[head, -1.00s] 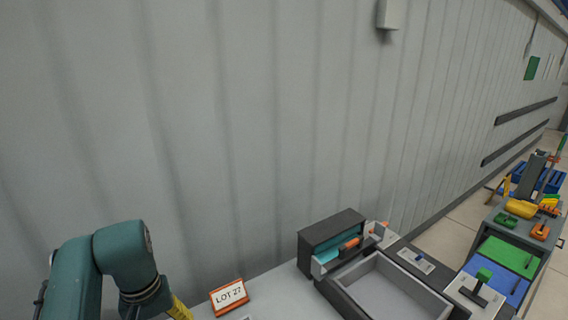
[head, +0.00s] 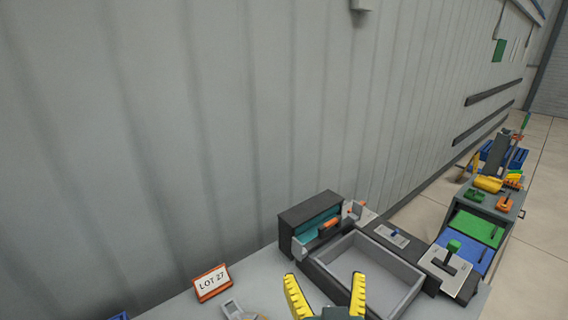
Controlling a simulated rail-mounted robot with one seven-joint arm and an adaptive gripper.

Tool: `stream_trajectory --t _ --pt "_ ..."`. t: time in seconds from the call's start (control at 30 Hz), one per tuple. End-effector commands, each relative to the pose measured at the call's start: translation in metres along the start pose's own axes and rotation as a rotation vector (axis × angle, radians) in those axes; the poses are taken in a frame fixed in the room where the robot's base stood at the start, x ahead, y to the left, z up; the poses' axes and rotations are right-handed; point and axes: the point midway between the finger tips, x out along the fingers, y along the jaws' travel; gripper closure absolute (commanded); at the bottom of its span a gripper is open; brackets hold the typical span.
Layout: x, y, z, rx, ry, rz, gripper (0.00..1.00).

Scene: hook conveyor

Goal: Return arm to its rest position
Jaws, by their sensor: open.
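My gripper (head: 326,292) shows at the bottom edge of the head view. Its two yellow fingers are spread apart with nothing between them. It is in front of the grey tray (head: 408,268), and the right finger overlaps the tray's front wall in the picture. Only the fingers and the top of the dark gripper body show; the rest of my arm is below the frame.
A LOT 27 sign (head: 212,282) is at left on the grey table. A green-knobbed lever panel (head: 452,262) and a green and blue surface (head: 478,228) lie right. A corrugated wall (head: 200,130) rises behind.

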Motion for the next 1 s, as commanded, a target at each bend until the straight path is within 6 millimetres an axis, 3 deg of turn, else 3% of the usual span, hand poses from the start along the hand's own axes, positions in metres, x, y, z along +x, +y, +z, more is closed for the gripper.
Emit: stream_trajectory --t 0.03,0.1,0.27,0.3,0.57,0.8,0.9,1.0 --pt "-0.026 0.003 -0.026 0.004 0.108 0.007 0.09" --pt "-0.060 0.004 -0.062 0.007 0.252 0.009 0.09" --pt "-0.132 0.007 -0.133 0.017 0.566 0.015 0.09" --pt "-0.135 0.007 -0.162 0.020 0.571 0.014 0.09" --pt "-0.153 0.010 -0.259 0.025 0.561 0.013 0.09" --pt "-0.173 0.013 -0.361 0.031 0.559 0.011 0.09" --pt "-0.180 0.014 -0.398 0.033 0.558 0.011 0.09" --pt "-0.184 0.014 -0.420 0.034 0.557 0.011 0.09"
